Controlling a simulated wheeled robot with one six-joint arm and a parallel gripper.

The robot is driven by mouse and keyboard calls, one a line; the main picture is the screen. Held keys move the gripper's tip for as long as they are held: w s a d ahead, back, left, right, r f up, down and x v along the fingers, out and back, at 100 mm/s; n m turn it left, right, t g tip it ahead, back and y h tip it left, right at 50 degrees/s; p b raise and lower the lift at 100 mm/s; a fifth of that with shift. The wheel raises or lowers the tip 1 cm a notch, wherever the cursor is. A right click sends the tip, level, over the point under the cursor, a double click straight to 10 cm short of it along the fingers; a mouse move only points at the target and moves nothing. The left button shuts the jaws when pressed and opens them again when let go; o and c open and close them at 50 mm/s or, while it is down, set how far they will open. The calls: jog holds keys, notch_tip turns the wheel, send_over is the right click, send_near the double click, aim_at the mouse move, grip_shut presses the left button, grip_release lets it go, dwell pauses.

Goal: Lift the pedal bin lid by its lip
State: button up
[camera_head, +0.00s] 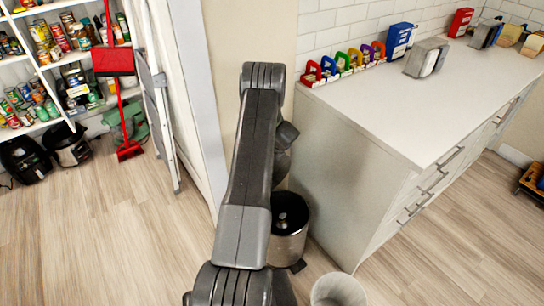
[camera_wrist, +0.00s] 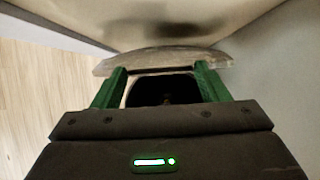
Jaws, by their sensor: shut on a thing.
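The pedal bin (camera_head: 288,246) is a silver cylinder standing on the floor beside the end of the white counter. A pale grey curved edge shows at the fingertips. The exact contact at the lip is hard to see. In the head view my arm hides the fingers.
The white counter (camera_head: 390,110) closes off the right side, and a wall is behind the bin. A light open container (camera_head: 338,290) stands in front of the bin. A folded stepladder (camera_head: 160,110) leans at left. The wooden floor (camera_head: 110,240) at left is clear.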

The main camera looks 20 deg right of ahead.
jog(key=shift+f, duration=0.1)
jog(key=o, duration=1.4)
jog(key=b+v, duration=0.1)
jog(key=v, duration=1.2)
jog(key=shift+s+r, duration=0.2)
jog(key=shift+r, duration=0.15)
jog(key=shift+w+f, duration=0.1)
jog(key=p+x, duration=0.1)
jog(key=x, duration=1.2)
jog(key=shift+f, duration=0.2)
